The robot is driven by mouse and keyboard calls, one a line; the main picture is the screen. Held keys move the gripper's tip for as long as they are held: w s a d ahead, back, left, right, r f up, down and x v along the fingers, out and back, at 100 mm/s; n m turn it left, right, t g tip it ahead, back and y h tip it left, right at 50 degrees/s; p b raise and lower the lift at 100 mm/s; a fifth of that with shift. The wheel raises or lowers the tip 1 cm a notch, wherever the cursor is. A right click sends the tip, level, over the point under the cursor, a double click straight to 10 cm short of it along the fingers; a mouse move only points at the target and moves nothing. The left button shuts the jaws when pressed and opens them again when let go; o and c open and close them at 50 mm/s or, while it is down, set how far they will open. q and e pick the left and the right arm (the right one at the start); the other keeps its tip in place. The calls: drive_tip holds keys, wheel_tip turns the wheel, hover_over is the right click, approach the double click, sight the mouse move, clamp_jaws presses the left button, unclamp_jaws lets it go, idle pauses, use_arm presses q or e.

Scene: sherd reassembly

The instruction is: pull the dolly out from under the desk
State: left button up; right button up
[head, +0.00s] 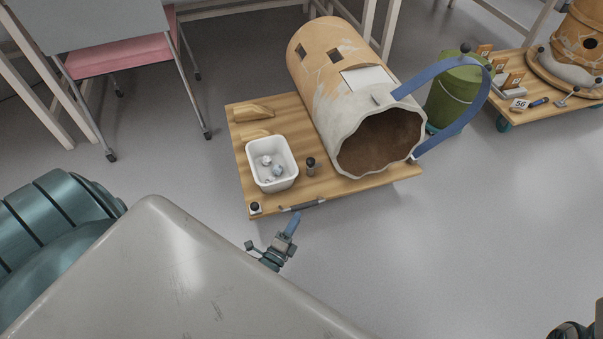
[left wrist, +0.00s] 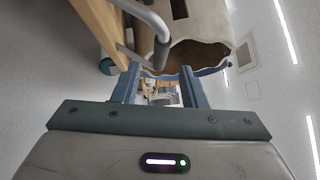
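The wooden dolly (head: 243,168) stands on the grey floor and carries a large cracked orange-and-cream vessel (head: 318,70) on its side, open mouth toward me. The vessel's far end is close to white desk legs (head: 390,25). A dark grey handle (head: 312,204) runs along the dolly's near edge; a grey bar shows in the left wrist view (left wrist: 158,38). My left gripper (head: 292,222) is just in front of this edge. In the left wrist view its fingers (left wrist: 160,75) are apart, with the bar's end between their tips in the picture; contact cannot be told. A dark part of my right arm shows at bottom right, its fingers unclear.
A white tub (head: 272,188) with small pieces and a dark cylinder (head: 310,166) stand on the dolly. A blue band (head: 468,110) loops beside the vessel. A green bin (head: 452,95), a second loaded dolly (head: 512,65) and a pink chair (head: 120,55) stand around. Floor at right front is clear.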

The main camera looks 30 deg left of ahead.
use_arm(q)
drive_tip(key=shift+s+d+f, duration=0.1)
drive_tip(key=shift+s+f, duration=0.05)
drive_tip(key=shift+s, duration=0.85)
drive_tip(key=shift+s+d+f, duration=0.1)
drive_tip(key=shift+s+f, duration=0.05)
drive_tip(key=shift+s, duration=0.85)
